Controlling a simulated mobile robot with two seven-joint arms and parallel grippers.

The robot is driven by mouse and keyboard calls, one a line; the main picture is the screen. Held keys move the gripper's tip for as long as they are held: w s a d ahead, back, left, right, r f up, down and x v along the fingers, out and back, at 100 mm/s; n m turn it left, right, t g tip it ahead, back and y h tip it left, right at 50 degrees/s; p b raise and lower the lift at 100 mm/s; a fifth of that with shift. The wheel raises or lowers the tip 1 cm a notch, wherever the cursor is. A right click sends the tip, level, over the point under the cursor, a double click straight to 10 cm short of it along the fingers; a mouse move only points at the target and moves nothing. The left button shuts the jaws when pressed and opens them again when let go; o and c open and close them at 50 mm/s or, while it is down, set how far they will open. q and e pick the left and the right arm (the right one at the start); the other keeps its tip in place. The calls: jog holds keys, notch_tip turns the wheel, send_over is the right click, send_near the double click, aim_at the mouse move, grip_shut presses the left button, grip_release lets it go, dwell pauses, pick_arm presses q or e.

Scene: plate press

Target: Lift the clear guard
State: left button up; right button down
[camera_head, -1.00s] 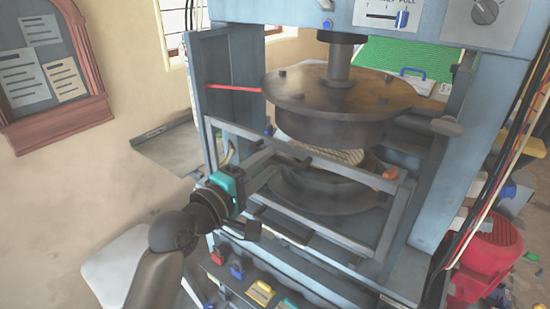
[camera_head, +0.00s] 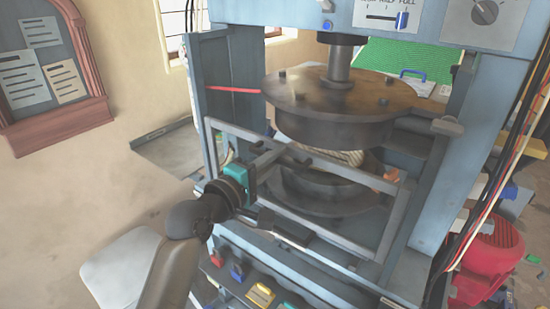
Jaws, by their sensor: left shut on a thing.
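The clear guard (camera_head: 335,168) is a see-through panel in a grey metal frame across the front of the press. It stands lowered, in front of the round press plates. A dark bar (camera_head: 290,230) shows along its lower left edge. My left gripper (camera_head: 262,190), with a teal body, is at the lower left part of the guard and shut on it. The exact contact is partly hidden by the gripper itself. My right gripper is out of view.
The heavy upper platen (camera_head: 338,98) hangs above the lower platen (camera_head: 325,190), with a striped pale thing (camera_head: 345,157) between them. Blue press posts stand on both sides. Coloured blocks (camera_head: 260,294) sit below, and a red motor (camera_head: 488,262) is at right.

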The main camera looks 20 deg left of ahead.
pick_arm(q)
grip_shut()
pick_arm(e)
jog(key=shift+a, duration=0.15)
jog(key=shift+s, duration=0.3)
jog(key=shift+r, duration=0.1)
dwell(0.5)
